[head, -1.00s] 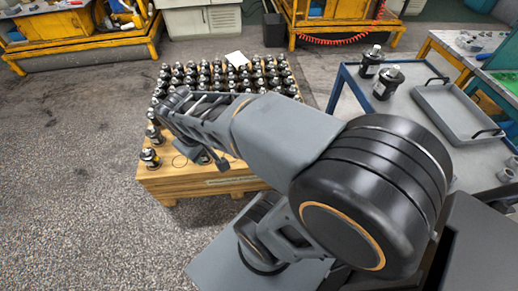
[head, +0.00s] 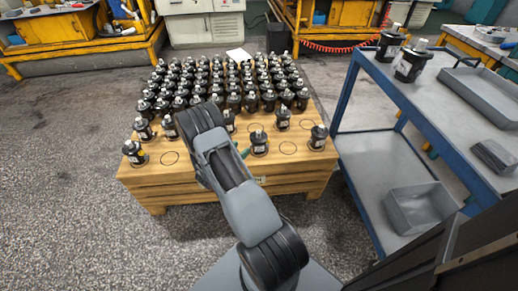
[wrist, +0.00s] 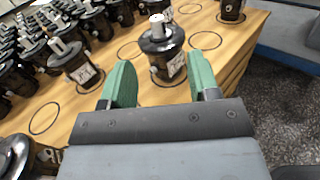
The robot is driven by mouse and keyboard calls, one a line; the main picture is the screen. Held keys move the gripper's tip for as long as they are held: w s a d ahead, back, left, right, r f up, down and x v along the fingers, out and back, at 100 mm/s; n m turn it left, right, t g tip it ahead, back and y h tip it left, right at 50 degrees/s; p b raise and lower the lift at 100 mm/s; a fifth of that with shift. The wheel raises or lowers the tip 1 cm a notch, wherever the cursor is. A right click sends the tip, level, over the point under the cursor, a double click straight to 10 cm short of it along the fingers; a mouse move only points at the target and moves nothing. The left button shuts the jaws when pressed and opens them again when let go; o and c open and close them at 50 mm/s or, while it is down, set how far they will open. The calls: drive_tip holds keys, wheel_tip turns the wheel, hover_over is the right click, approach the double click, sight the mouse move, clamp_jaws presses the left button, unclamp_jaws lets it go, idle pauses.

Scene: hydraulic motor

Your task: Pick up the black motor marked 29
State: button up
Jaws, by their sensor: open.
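Several black motors with silver shafts and white labels stand upright on a wooden pallet; the numbers are too small to read, so I cannot tell which is 29. One black motor (wrist: 163,50) stands ahead of my gripper (wrist: 160,62) in the wrist view, framed between its two green fingers. The fingers are open and hold nothing. In the head view this appears to be the front-row motor (head: 259,144), just right of my gripper's green fingertip (head: 245,153). The rest of the gripper is hidden behind my arm there.
The wooden pallet (head: 230,188) has a dense block of motors at the back and spaced ones with empty circles in front. A blue-framed cart (head: 343,108) at the right carries two motors (head: 410,63) and a grey tray (head: 485,95).

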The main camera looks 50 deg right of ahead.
sight(257, 133)
drive_tip(key=d, duration=0.2)
drive_tip(key=d+b, duration=0.1)
drive_tip(key=d, duration=0.2)
drive_tip(key=w+d+f, duration=0.1)
drive_tip(key=d, duration=0.1)
drive_tip(key=shift+d, duration=0.3)
drive_tip(key=shift+n+t, duration=0.3)
drive_tip(key=shift+w+d+r+b, duration=0.15)
drive_tip(key=shift+d+b, duration=0.15)
drive_tip(key=shift+d, duration=0.7)
drive_tip(key=shift+w+d+f+b, duration=0.15)
drive_tip(key=shift+d+b, duration=0.2)
drive_tip(key=shift+d, duration=0.65)
drive_tip(key=shift+w+d+r+b, duration=0.15)
drive_tip(key=shift+d+b, duration=0.15)
drive_tip(key=shift+d, duration=0.7)
clamp_jaws()
drive_tip(key=shift+w+r, duration=0.1)
drive_tip(key=shift+r, duration=0.05)
